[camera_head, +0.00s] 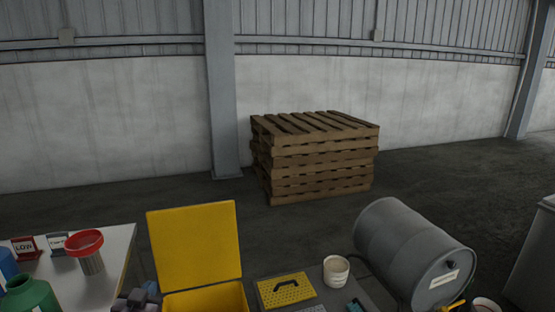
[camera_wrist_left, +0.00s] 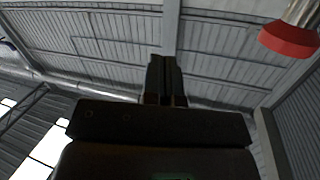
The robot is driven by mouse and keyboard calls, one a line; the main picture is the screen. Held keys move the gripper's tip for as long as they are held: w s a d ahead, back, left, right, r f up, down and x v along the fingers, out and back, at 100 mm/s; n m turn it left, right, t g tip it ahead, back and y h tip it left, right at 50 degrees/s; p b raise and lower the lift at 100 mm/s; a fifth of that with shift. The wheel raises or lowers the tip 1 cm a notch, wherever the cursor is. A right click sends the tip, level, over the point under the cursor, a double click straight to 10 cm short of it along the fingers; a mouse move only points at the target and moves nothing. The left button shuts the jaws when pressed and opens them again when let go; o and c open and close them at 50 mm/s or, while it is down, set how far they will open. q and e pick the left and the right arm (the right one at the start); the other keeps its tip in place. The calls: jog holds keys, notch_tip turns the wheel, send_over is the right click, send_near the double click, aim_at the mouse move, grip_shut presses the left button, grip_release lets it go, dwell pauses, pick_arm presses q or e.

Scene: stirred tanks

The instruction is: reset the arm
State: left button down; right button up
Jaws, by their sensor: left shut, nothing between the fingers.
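My left gripper (camera_wrist_left: 165,65) shows in the left wrist view with its two dark fingers together and nothing between them. It points toward the ribbed roof and walls. In the head view, dark grey blocky parts at the bottom edge, left of the yellow box, may be part of this arm, but I cannot tell. My right gripper does not show in either view.
A white table (camera_head: 118,262) at left bears a red-rimmed metal cup (camera_head: 92,263) and a green bottle (camera_head: 30,297). An open yellow box (camera_head: 195,245), a white tub (camera_head: 336,271) and a grey drum (camera_head: 405,245) stand in front. Pallets (camera_head: 315,160) are stacked behind.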

pick_arm(q)
jog(key=s+d+f+g+p, duration=0.1)
jog(key=s+f, duration=0.3)
jog(key=s, duration=0.7)
jog(key=s+d+f+g, duration=0.1)
jog(key=s+f, duration=0.3)
jog(key=s, duration=0.7)
jog(key=s+d+f+g+p, duration=0.1)
jog(key=s+f+g, duration=0.2)
jog(key=s, duration=0.9)
notch_tip(320, 180, down, 2)
jog(key=shift+d+f+g+h+p, duration=0.1)
jog(key=shift+d+g+h+p, duration=0.1)
jog(key=shift+g+h+p, duration=0.1)
